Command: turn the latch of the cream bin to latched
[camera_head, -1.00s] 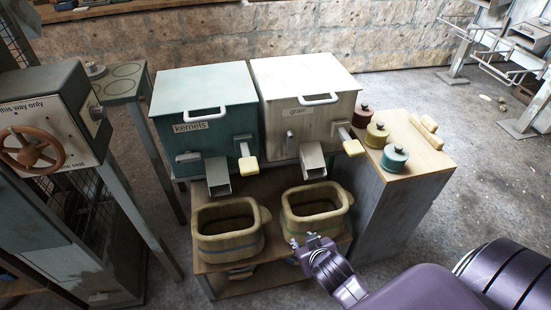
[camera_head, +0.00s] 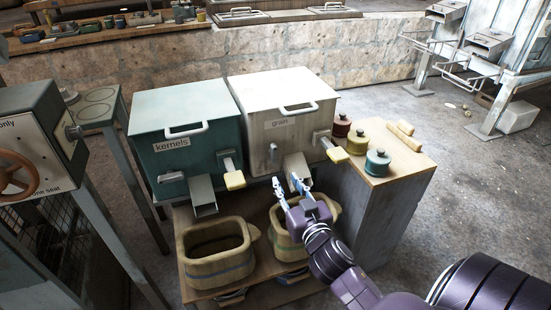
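The cream bin (camera_head: 285,92), labelled "grain", stands beside the teal bin on a stand. Its latch (camera_head: 273,152) is a small grey handle at the left of the bin's front, standing upright. My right gripper (camera_head: 286,183) is in front of the bin, below the latch and near the chute (camera_head: 297,168). Its two fingers are spread with nothing visible between them. I cannot tell whether it touches the chute. My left gripper is not in view.
The teal bin (camera_head: 185,105) stands left, its latch (camera_head: 171,177) lying level. A yellow-tipped lever (camera_head: 334,150) sticks out right of the cream latch. Wooden tubs (camera_head: 213,270) stand below. Three lidded pots (camera_head: 357,141) stand on the cabinet at right.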

